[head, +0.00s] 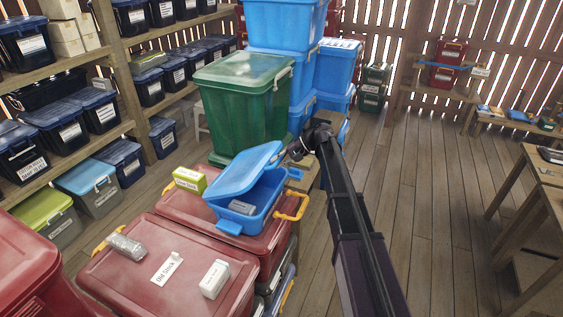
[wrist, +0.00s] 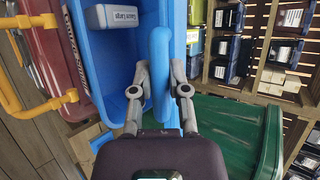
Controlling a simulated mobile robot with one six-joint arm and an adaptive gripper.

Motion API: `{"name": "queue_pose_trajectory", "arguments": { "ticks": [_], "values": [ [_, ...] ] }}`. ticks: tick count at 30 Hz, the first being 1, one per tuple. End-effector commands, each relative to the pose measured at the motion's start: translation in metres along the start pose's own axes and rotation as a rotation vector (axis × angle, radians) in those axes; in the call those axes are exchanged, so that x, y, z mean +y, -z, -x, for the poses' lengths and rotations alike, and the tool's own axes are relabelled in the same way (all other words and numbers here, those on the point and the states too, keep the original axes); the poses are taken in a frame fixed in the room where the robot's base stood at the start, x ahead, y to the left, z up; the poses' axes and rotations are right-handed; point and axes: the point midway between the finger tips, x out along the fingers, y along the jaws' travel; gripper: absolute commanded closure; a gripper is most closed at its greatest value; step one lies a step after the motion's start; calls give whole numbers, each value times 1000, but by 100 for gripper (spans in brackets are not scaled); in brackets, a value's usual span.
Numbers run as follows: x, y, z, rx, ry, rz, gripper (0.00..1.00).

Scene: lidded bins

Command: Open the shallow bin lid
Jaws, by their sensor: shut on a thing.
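The shallow blue bin (head: 262,208) sits on a red lidded bin, with a small grey labelled block (head: 242,207) inside it. Its blue lid (head: 240,168) is partly raised and tilted over the bin, leaving the near side of the inside showing. My gripper (head: 298,150) is at the lid's right end in the head view. In the wrist view my gripper (wrist: 160,78) has a finger on each side of the lid (wrist: 160,50), seen edge-on, and is shut on it. The bin's inside (wrist: 110,60) and the block (wrist: 111,17) show left of the lid there.
A large green bin (head: 240,105) stands just behind the blue bin, with stacked blue bins (head: 336,66) beyond. A yellow-green box (head: 188,180) is left of the blue bin. Red bins (head: 130,285) with small items fill the front. Open wooden floor (head: 440,200) lies to the right.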

Motion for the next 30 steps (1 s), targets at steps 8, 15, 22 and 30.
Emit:
{"name": "queue_pose_trajectory", "arguments": {
  "ticks": [8,15,22,30],
  "values": [
    [-14,-2,1,-2,1,2,100],
    [-16,-2,0,-2,1,2,100],
    [-16,-2,0,-3,1,2,100],
    [-16,-2,0,-3,0,2,43]
  ]
}}
